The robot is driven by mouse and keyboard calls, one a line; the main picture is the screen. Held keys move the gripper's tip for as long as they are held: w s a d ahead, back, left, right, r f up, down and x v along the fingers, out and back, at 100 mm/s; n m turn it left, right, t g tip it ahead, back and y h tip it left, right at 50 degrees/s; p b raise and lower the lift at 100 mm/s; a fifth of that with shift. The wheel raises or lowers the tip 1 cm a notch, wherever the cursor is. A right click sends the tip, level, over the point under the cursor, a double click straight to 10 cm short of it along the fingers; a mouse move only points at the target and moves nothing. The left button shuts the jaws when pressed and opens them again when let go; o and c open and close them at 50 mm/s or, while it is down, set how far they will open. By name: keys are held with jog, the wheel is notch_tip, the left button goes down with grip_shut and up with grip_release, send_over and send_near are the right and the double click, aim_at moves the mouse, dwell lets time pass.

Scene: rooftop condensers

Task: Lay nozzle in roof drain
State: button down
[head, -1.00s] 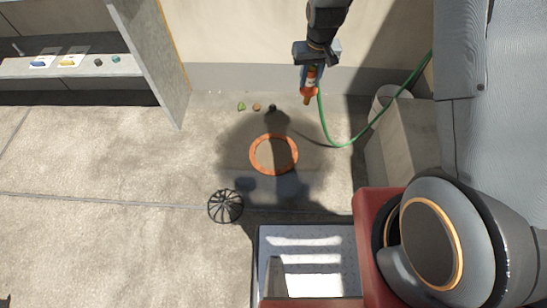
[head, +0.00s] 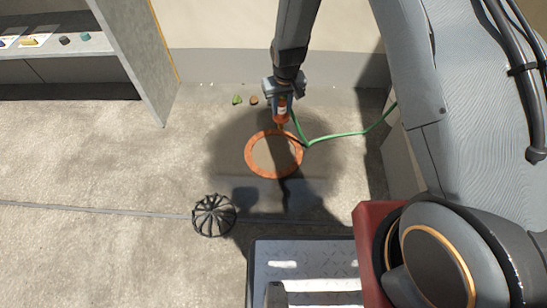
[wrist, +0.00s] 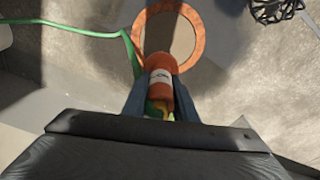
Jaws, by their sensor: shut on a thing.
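My gripper (head: 283,88) is shut on the orange nozzle (head: 281,110), which has a pale label and a green hose (head: 345,134) attached. The nozzle points down, above the far edge of the orange ring of the roof drain (head: 252,168). In the wrist view the nozzle (wrist: 160,68) sits between the fingers, its front end overlapping the near part of the drain ring (wrist: 197,32). I cannot tell whether it touches the ring.
A black domed wire strainer (head: 213,216) lies on the roof left of the drain. Two small leaf-like bits (head: 237,100) lie near the wall. A grey shelf unit (head: 140,70) stands at left, and a metal-plate surface (head: 300,258) is in front. Open floor lies left.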

notch_tip(320, 180, down, 20)
jog(key=w+a+b, duration=0.1)
jog(key=a+b, duration=0.1)
jog(key=b, duration=0.8)
jog(key=shift+w+a+r+n, duration=0.15)
jog(key=shift+a+r+n, duration=0.15)
jog(key=shift+a, duration=0.1)
jog(key=shift+f, duration=0.2)
jog(key=c, duration=1.4)
grip_release()
jog(key=shift+c, duration=0.2)
